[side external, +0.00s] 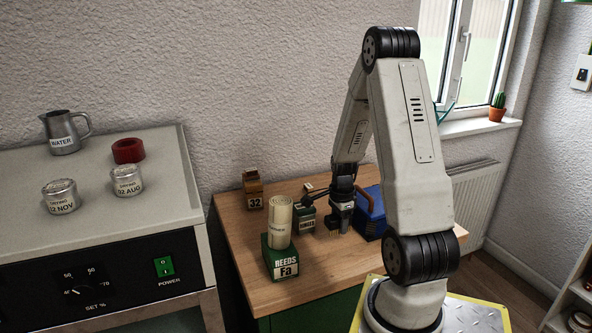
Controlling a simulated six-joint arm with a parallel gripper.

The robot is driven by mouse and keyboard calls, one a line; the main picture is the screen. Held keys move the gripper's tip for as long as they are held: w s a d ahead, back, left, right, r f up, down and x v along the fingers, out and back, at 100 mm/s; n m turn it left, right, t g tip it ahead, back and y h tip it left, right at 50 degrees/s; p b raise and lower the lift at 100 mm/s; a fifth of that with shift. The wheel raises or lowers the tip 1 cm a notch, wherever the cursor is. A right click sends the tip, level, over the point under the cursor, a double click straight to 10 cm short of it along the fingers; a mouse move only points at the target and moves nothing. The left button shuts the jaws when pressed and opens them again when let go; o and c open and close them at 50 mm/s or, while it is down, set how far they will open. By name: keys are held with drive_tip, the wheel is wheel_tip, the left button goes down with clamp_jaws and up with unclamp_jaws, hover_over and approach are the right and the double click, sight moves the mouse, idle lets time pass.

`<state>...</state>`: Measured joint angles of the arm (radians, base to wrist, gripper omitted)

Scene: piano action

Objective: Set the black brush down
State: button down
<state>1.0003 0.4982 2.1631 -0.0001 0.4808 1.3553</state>
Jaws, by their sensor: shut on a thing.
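My gripper (341,205) is over the wooden worktop in the side external view, pointing down. It is shut on the black brush (335,226), whose pale bristle tips show low, just above or touching the worktop; I cannot tell which. Most of the brush is hidden by the gripper or too small to make out. The wooden worktop (236,228) lies under it.
A green box labelled REEDS Fa (285,264) with a pale roll (280,222) stands front left. A small dark green labelled box (305,218) is left of the gripper, a blue box (371,214) right. A brown holder marked 32 (253,187) stands behind.

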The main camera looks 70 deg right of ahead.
sight(337, 243)
drive_tip(key=shift+f, duration=0.35)
drive_tip(key=shift+f, duration=1.8)
drive_tip(key=shift+f, duration=0.1)
drive_tip(key=shift+c, duration=0.6)
unclamp_jaws()
drive_tip(key=shift+r, duration=6.15)
